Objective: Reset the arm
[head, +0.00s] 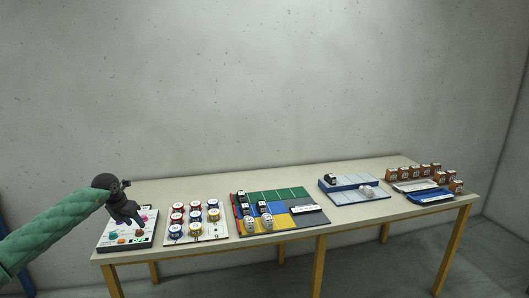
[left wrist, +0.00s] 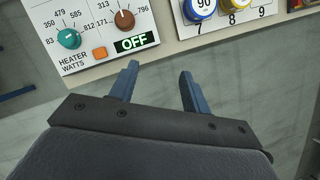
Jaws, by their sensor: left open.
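My left gripper (head: 137,222) hangs over the heater panel at the left end of the table in the head view. In the left wrist view its two blue-grey fingers (left wrist: 157,84) are spread apart with nothing between them. The heater panel (left wrist: 103,20) has a teal knob (left wrist: 68,39), a brown knob (left wrist: 124,19), an orange button (left wrist: 99,53) and a display (left wrist: 132,43) reading OFF. The fingertips show just below the panel's edge; I cannot tell whether they touch it. My right gripper is in neither view.
The wall stands behind, and the air above the table is clear.

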